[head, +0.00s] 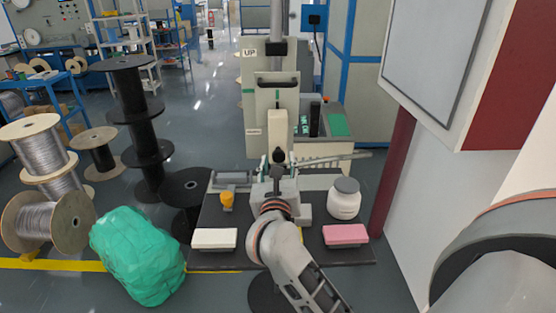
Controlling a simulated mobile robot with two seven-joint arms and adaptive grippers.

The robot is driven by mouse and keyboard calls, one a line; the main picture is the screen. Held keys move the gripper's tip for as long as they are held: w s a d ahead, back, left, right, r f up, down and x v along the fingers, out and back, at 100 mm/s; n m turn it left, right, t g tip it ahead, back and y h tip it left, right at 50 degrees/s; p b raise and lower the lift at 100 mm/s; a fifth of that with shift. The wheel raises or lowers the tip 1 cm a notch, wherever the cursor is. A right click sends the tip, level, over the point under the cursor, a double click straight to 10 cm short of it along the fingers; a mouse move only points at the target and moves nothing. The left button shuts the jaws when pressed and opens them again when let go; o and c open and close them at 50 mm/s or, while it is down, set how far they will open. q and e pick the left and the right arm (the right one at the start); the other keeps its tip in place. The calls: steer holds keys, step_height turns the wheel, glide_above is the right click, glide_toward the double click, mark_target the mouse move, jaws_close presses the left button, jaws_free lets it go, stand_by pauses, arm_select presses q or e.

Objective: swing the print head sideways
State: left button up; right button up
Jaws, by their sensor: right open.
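The cable machine stands at the centre of the head view: a tall pale column (257,118) marked "UP" with a black handle near its top. A narrow cream unit (277,131) on its front, which looks like the print head, hangs above the dark table. My right gripper (279,160) is open, directly in front of and just below that unit. Its fingers are small and dark, and I cannot tell whether they touch it. My right wrist hides part of the grey block (262,191) below. My left gripper is not in view.
The dark table (212,262) holds a white block (214,239), a pink block (345,234), a white jar (344,199) with a grey lid and a yellow item (227,201). A green bag (137,255) and cable spools (55,221) stand left. A white cabinet (432,55) overhangs at right.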

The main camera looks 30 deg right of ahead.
steer(key=shift+w+d, duration=0.4)
steer(key=shift+w, duration=0.1)
jaws_close()
